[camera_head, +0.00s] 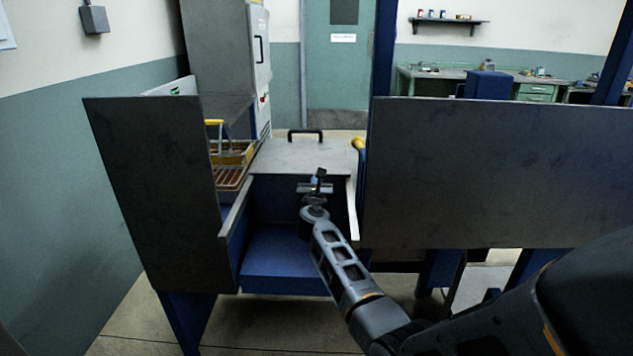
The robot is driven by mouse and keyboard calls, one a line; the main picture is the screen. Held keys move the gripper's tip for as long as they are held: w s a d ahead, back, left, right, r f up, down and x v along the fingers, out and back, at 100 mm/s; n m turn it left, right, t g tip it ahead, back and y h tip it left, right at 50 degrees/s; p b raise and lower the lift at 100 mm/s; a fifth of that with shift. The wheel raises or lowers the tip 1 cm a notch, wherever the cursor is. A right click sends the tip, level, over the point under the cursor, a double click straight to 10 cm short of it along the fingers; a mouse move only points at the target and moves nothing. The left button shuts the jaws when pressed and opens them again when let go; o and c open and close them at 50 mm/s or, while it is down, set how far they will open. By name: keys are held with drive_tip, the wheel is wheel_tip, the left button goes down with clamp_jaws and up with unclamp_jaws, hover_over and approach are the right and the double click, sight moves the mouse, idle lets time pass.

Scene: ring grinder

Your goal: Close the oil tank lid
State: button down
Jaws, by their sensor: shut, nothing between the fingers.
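A flat grey metal lid (282,155) with a black handle (305,134) near its far edge sits in the middle of the machine. In front of and below it is a blue tank-like recess (285,265) with an open top and front. My gripper (320,174) is at the front edge of the lid in the picture, above the recess. It looks shut and holds nothing. My arm reaches in from the lower right and hides part of the recess. I cannot tell whether my gripper touches the lid.
A grey panel (155,200) stands on the left, and a wide grey panel (500,175) on the right beside a blue post (382,50). A yellow tray (232,160) lies behind the left panel. A grey cabinet (225,60) stands behind. A workbench (450,80) is far right.

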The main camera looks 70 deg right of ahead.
drive_tip(key=shift+w+d, duration=0.2)
drive_tip(key=shift+d, duration=0.35)
drive_tip(key=shift+b+x, duration=0.7)
drive_tip(key=shift+x, duration=0.5)
drive_tip(key=shift+r, duration=0.25)
